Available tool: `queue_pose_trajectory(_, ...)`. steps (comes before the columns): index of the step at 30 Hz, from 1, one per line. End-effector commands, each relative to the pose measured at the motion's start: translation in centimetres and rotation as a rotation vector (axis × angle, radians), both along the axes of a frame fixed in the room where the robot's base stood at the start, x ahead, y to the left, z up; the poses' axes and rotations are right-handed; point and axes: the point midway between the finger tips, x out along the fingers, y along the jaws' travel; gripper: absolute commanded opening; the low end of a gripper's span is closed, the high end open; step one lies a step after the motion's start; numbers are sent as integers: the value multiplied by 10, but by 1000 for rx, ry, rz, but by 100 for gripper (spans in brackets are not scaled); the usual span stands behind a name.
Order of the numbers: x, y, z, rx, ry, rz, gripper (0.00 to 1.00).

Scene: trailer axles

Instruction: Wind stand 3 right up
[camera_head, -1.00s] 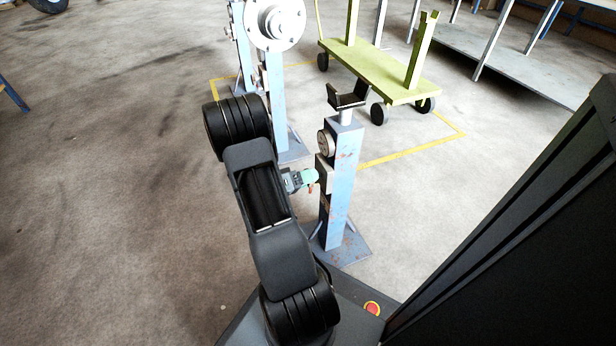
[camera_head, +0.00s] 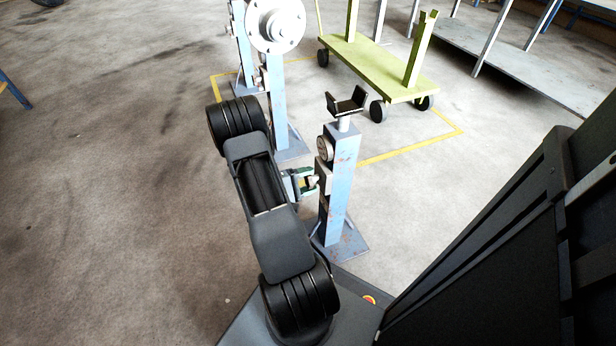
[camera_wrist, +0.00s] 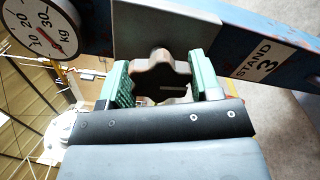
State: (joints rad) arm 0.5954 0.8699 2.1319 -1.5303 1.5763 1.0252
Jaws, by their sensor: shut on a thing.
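Stand 3 (camera_head: 340,185) is a worn blue post on a floor plate, with a dark V-shaped cradle (camera_head: 346,103) on a short rod at its top. In the wrist view its label reads "STAND 3" (camera_wrist: 264,62). A dark lobed knob (camera_wrist: 160,77) sits on the stand's grey gearbox plate (camera_wrist: 150,28). My gripper (camera_wrist: 160,84) has its green pads on both sides of the knob and is shut on it. In the head view my gripper (camera_head: 308,183) is at the left side of the post, and the knob is mostly hidden.
A dial in kg (camera_wrist: 40,28) is on the stand beside the knob. Behind stand 3 are other blue stands (camera_head: 277,105) carrying a round hub flange (camera_head: 275,24). Open floor lies to the left.

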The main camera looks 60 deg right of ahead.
Motion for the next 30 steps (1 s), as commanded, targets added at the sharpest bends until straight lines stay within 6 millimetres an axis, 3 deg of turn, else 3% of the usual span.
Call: queue_pose_trajectory(30,2,-1,3,570,775,4,34)
